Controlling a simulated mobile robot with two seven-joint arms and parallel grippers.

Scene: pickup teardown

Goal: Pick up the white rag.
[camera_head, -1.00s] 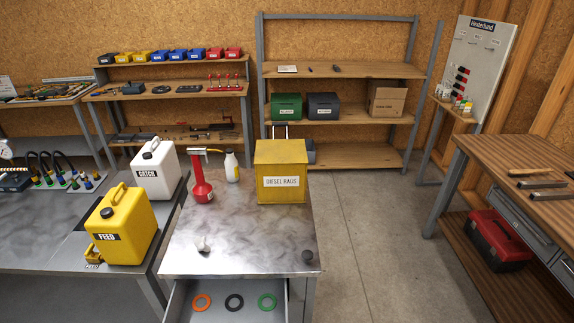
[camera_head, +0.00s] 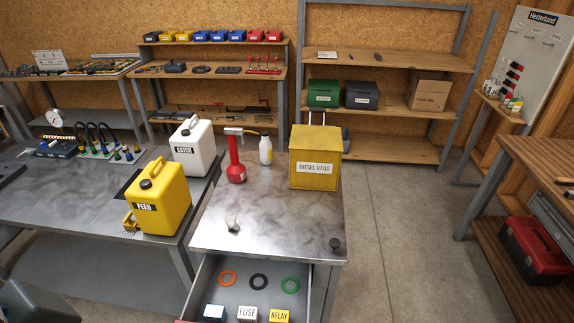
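A small crumpled white piece (camera_head: 233,223), which looks like the white rag, lies on the steel bench top (camera_head: 285,232) near its front left. It is too small to make out in detail. A yellow box labelled DIESEL RAGS (camera_head: 315,160) stands at the back right of the same bench; its inside is hidden. Neither of my grippers is in view, and nothing touches the white piece.
A red pump can (camera_head: 236,165) and a white bottle (camera_head: 266,150) stand behind the piece. A yellow FEED can (camera_head: 160,200) and white CATCH can (camera_head: 193,150) stand left. An open drawer (camera_head: 208,283) juts out below.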

